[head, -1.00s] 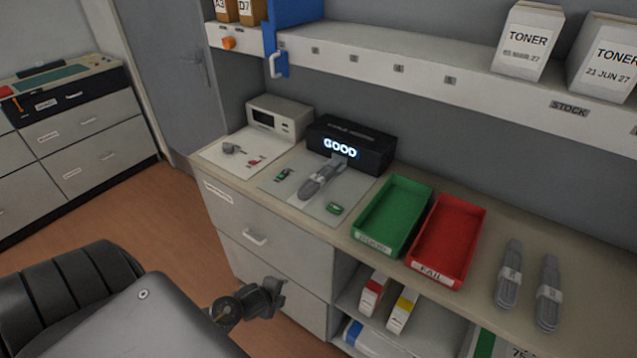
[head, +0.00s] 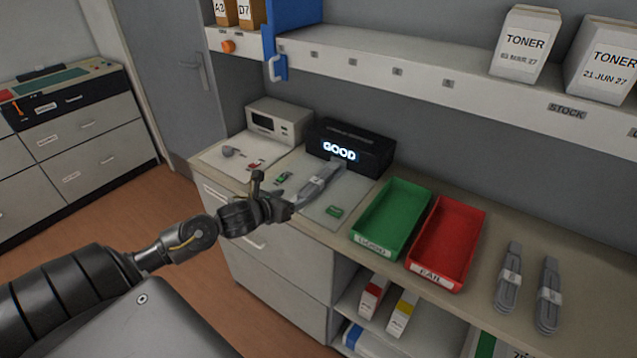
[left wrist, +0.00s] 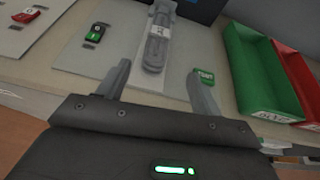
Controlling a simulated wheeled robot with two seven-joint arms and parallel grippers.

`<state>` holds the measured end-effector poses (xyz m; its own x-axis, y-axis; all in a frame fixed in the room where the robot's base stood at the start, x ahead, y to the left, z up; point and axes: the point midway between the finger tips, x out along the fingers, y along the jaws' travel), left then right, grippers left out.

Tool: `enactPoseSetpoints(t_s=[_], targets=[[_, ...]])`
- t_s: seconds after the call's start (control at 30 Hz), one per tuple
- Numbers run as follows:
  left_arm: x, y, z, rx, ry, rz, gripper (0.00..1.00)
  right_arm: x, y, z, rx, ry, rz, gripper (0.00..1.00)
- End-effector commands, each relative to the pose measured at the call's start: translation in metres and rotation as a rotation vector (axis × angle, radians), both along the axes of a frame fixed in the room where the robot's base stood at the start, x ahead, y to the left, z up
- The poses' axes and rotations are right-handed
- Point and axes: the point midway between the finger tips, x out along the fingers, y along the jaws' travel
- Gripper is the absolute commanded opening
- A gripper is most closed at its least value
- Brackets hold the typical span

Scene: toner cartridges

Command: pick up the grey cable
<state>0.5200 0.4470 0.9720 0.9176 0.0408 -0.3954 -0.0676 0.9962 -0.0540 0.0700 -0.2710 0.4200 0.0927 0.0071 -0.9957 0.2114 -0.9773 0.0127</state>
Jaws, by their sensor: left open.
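A bundled grey cable (head: 318,186) with a pale band lies on a light mat, its far end at the black tester (head: 350,147) whose display reads GOOD. It also shows in the left wrist view (left wrist: 157,45), beyond and between my fingertips. My left gripper (head: 276,190) is open and empty at the counter's front edge, just short of the cable's near end; its two fingers also show in the left wrist view (left wrist: 160,84). Two more bundled grey cables (head: 509,278) (head: 548,295) lie at the right of the counter. My right gripper is not in view.
A green tray (head: 367,247) and a red tray (head: 437,279) stand right of the mat. A grey-white instrument (head: 279,122) stands behind left. A shelf with toner boxes (head: 524,42) hangs above.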

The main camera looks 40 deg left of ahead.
Motion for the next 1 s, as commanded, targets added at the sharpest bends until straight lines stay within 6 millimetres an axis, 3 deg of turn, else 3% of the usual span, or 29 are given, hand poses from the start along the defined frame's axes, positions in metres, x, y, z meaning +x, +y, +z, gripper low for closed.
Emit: enactPoseSetpoints(t_s=[0.23, 0.53, 0.8, 1.0], targets=[[0.008, 0.004, 0.006, 0.058, -0.013, -0.031, 0.65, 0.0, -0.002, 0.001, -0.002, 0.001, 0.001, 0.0], [0.047, 0.006, -0.01, 0.053, -0.013, -0.028, 0.65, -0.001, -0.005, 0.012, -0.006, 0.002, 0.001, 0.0], [0.057, 0.006, -0.017, 0.055, -0.011, -0.031, 0.65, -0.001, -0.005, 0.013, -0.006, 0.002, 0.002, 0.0], [0.074, 0.008, -0.024, 0.051, -0.01, -0.027, 0.65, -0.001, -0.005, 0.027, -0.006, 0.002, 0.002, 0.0]])
